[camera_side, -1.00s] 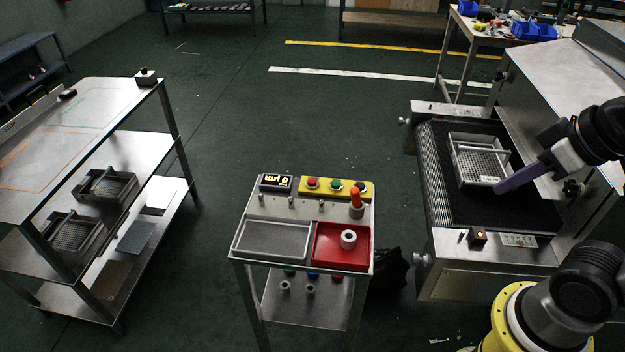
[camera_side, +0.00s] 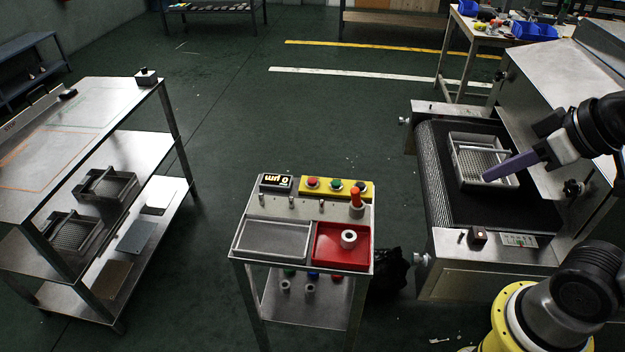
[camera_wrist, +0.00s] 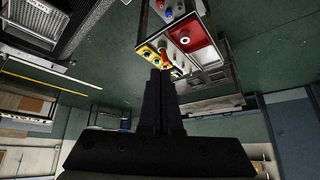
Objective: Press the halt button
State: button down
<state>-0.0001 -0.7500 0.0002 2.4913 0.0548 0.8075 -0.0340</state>
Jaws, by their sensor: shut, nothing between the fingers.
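No label reading halt is legible. The yellow panel also shows in the wrist view (camera_wrist: 147,52), just beyond my fingertips and partly hidden by them. My gripper (camera_side: 487,179) is shut and empty, its fingers slanting down over a wire basket (camera_side: 454,152) on the dryer belt, well right of the panel. It also shows in the wrist view (camera_wrist: 160,72).
The cart holds a grey tray (camera_side: 272,256), a red tray (camera_side: 320,262) with a white ring (camera_side: 348,239), and a red-topped peg (camera_side: 356,197). A small control box (camera_side: 477,236) sits on the dryer's (camera_side: 455,247) front edge. Floor between cart and dryer is clear, except a dark bag (camera_side: 393,270).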

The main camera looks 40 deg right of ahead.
jog(key=w+a+r+m+t+y, duration=0.2)
jog(key=w+a+r+t, duration=0.2)
jog(key=w+r, duration=0.6)
jog(key=m+g+h, duration=0.2)
jog(key=m+h, duration=0.2)
jog(key=m, duration=0.5)
send_over(312, 182)
notch_tip(312, 182, down, 24)
jog(key=f, duration=0.1)
jog(key=shift+s+r, duration=0.3)
jog(key=shift+f, duration=0.1)
jog(key=shift+f, duration=4.3)
jog(key=shift+f, duration=0.1)
